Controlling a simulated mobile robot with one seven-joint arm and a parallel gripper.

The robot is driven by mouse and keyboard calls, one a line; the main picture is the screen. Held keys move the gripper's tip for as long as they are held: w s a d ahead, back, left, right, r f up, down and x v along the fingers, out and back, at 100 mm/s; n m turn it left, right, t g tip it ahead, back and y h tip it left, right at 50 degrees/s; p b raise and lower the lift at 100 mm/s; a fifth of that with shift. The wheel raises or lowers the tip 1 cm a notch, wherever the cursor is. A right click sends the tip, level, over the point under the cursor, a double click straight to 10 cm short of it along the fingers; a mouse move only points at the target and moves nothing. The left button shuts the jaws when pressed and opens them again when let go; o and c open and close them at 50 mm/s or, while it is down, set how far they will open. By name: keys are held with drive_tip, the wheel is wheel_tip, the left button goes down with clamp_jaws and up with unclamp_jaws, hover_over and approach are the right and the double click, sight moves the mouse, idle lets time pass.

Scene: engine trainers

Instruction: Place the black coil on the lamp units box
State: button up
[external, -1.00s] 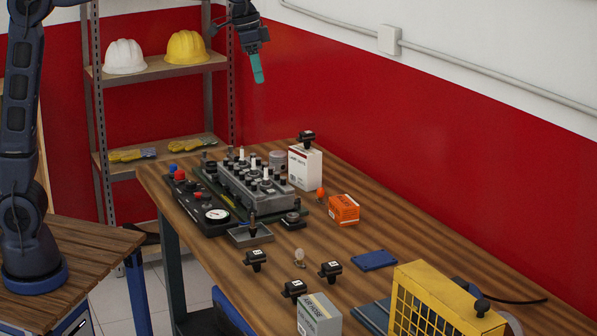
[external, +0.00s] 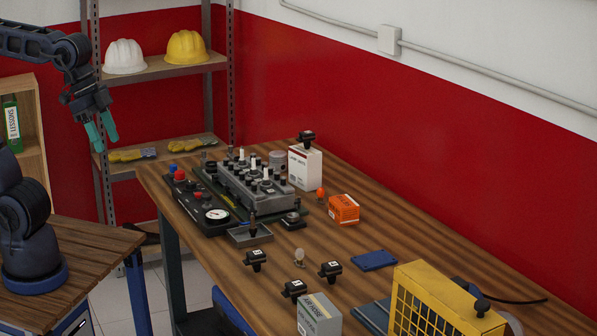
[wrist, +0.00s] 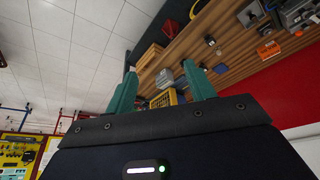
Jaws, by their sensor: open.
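The white lamp units box (external: 305,170) stands upright near the back edge of the workbench in the external view. A black coil (external: 306,138) rests on top of it. More black coils lie on the bench: one at the left (external: 255,260), one in front (external: 293,289) and one at the right (external: 330,270). My gripper (external: 106,146) is open and empty, with teal fingers pointing down. It is left of the bench, well away from the box and the coils. Its fingers also show apart in the wrist view (wrist: 160,70).
A black and grey engine trainer (external: 255,185) stands left of the box. An orange box (external: 344,209), a grey box (external: 319,315), a blue pad (external: 374,260) and a yellow cage (external: 445,300) are on the bench. A shelf (external: 160,70) with helmets stands behind.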

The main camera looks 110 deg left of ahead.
drive_tip(key=s+d+f, duration=0.2)
drive_tip(key=s+f, duration=0.2)
drive_tip(key=s, duration=0.1)
drive_tip(key=shift+d+f+m, duration=0.15)
drive_tip(key=shift+f+m, duration=0.05)
drive_tip(key=shift+m, duration=0.2)
